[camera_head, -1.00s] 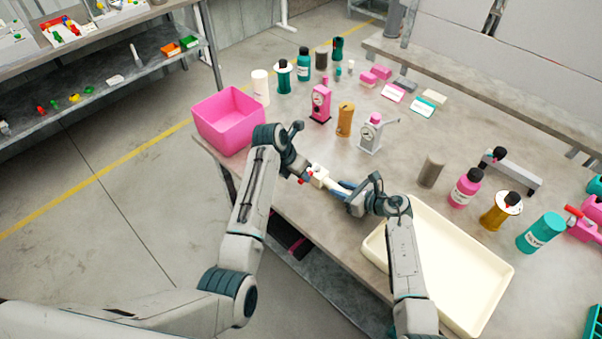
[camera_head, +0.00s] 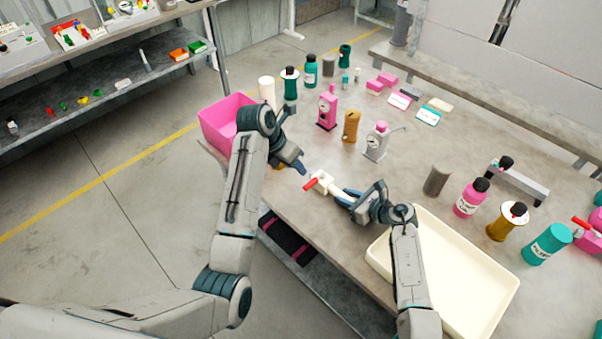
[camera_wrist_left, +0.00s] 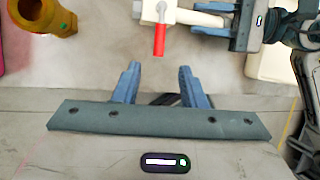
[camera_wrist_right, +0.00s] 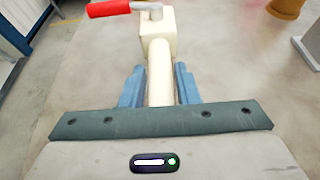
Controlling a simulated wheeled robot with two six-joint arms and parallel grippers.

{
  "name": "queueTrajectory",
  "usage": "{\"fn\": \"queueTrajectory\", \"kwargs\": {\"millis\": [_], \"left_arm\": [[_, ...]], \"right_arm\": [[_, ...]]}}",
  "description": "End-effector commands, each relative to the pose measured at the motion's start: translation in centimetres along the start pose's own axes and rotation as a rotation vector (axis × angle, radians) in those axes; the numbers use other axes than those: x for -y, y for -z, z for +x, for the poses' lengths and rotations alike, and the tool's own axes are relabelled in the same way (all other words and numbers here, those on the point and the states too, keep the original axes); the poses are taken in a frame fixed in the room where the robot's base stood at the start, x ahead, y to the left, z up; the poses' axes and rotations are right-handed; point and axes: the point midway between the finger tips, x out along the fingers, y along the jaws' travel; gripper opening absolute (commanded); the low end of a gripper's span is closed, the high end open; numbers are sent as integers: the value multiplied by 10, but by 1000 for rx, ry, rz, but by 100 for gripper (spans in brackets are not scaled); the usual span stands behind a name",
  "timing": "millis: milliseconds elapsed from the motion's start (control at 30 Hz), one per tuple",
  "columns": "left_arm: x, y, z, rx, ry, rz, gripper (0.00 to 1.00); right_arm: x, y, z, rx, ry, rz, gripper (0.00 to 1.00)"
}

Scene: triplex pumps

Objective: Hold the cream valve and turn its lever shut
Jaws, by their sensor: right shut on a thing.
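The cream valve (camera_head: 327,186) is held above the near edge of the table, its body pointing left. My right gripper (camera_wrist_right: 158,88) is shut on its cream pipe, which also shows in the left wrist view (camera_wrist_left: 198,18). The red lever (camera_wrist_right: 108,8) sticks out crosswise to the pipe; in the head view the lever (camera_head: 310,184) points toward the lower left. My left gripper (camera_wrist_left: 160,85) is open and empty, apart from the lever. The red lever tip (camera_wrist_left: 159,42) lies just ahead of its fingers, roughly midway between them. In the head view the left gripper (camera_head: 303,170) is up and left of the valve.
A pink bin (camera_head: 215,122) stands behind my left arm at the table's left end. A cream tray (camera_head: 490,300) lies by my right arm. Brown, grey and pink pumps and bottles, such as the brown one (camera_head: 351,126), stand beyond the valve. Bare table lies between.

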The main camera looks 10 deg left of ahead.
Motion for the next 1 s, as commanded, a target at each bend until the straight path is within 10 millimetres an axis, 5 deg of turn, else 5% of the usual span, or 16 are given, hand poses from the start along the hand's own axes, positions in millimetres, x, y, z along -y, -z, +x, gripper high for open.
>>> {"fn": "queueTrajectory", "kwargs": {"millis": [200,600,633,733,1000], "left_arm": [[0,0,-23,0,0,0,38],[0,0,-25,0,0,0,38],[0,0,-25,0,0,0,38],[0,0,-25,0,0,0,38],[0,0,-25,0,0,0,38]], "right_arm": [[0,0,0,0,0,0,0],[0,0,0,0,0,0,0],[0,0,0,0,0,0,32],[0,0,0,0,0,0,52],[0,0,0,0,0,0,54]]}}
